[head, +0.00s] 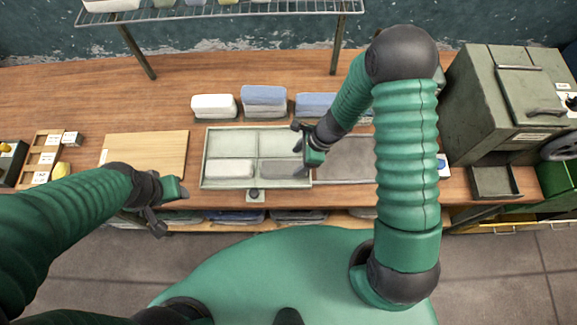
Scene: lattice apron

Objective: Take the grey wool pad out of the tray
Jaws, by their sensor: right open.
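The pale grey-green tray (204,160) lies on the wooden bench and has four compartments. The grey wool pad (279,169) lies flat in its front right compartment. A white pad (229,169) lies in the front left compartment. The two back compartments look empty. My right gripper (298,138) is open and empty over the tray's right side, just behind and to the right of the grey pad. My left gripper (168,207) is at the bench's front edge, left of the tray; its jaws are not clear.
A wooden board (146,153) lies left of the tray. White (214,106) and blue (264,101) stacks stand behind it. A grey flat surface (345,158) lies to its right, partly behind my arm. A metal cabinet (503,95) stands far right; a wire rack (220,12) is above.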

